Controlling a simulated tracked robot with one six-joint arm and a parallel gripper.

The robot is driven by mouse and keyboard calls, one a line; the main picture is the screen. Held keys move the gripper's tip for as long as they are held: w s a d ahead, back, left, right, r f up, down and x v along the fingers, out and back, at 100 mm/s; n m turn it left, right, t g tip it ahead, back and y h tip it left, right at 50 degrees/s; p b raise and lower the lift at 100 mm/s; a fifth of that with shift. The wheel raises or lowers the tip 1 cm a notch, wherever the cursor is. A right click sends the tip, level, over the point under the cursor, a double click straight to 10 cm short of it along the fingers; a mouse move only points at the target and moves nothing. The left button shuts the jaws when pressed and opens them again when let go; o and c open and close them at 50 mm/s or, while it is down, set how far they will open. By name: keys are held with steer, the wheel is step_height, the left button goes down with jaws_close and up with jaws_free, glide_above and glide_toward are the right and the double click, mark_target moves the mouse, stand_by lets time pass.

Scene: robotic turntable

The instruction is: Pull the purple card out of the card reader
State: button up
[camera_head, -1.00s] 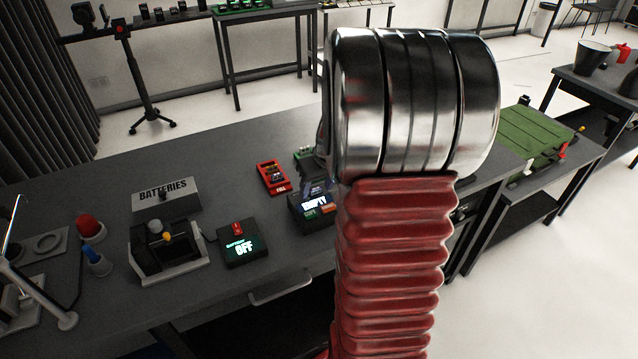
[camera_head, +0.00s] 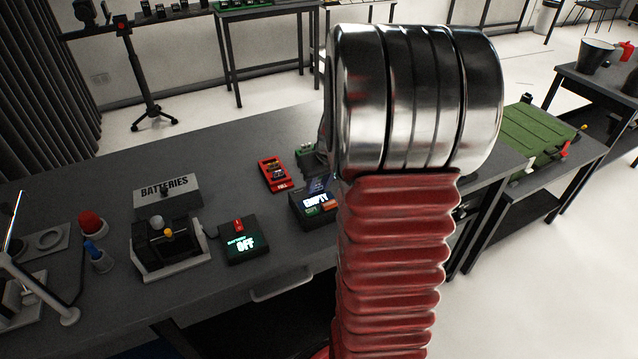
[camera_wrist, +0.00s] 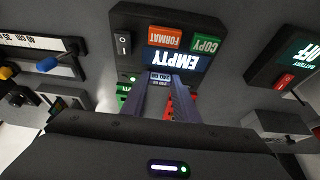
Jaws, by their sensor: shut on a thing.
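The card reader (camera_wrist: 185,52) fills the upper middle of the wrist view, upside down, with a blue EMPTY display and FORMAT and COPY buttons. In the head view the card reader (camera_head: 312,208) stands on the bench, partly hidden by my arm. My gripper (camera_wrist: 160,84) is shut on a small labelled card (camera_wrist: 160,77), held at the fingertips in front of the reader's edge. Most of the card is hidden between the fingers, and its purple colour is hard to make out. I cannot tell how wide the gap to the reader is.
A battery box showing OFF (camera_head: 243,240) stands left of the reader. A red tray of cards (camera_head: 272,174) and a green tray (camera_head: 307,156) lie behind it. A BATTERIES box (camera_head: 167,195) and a black device (camera_head: 170,248) are further left. Bare bench lies at the back left.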

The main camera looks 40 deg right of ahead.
steer(key=shift+r, duration=0.25)
steer(key=shift+r, duration=0.7)
steer(key=shift+r, duration=0.35)
steer(key=shift+r, duration=0.7)
steer(key=shift+r, duration=0.4)
